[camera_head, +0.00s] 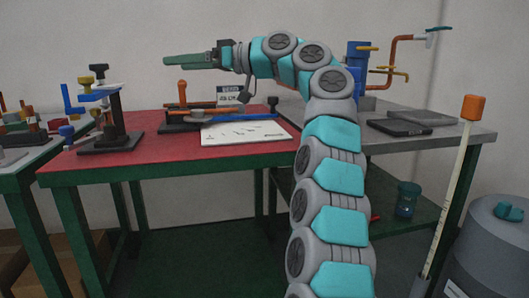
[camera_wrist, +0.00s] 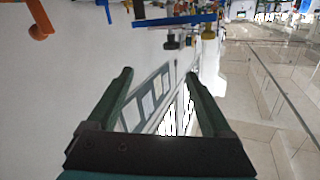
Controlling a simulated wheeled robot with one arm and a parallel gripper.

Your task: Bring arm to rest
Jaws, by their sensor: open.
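My arm rises in front of the tables in the head view and bends left at the top. My gripper (camera_head: 168,61) points left, high above the red-topped table (camera_head: 190,157), and holds nothing. In the head view its fingers overlap, seen from the side. In the wrist view my gripper (camera_wrist: 160,80) shows two dark green fingers spread wide apart with an empty gap between them. Nothing touches the fingers.
A white board (camera_head: 245,133) and a black stand (camera_head: 112,120) are on the red table. A grey table (camera_head: 450,134) with blue and copper pipework stands right. An orange-topped pole (camera_head: 474,108) and a grey tank (camera_head: 490,240) are at far right. Air around the gripper is clear.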

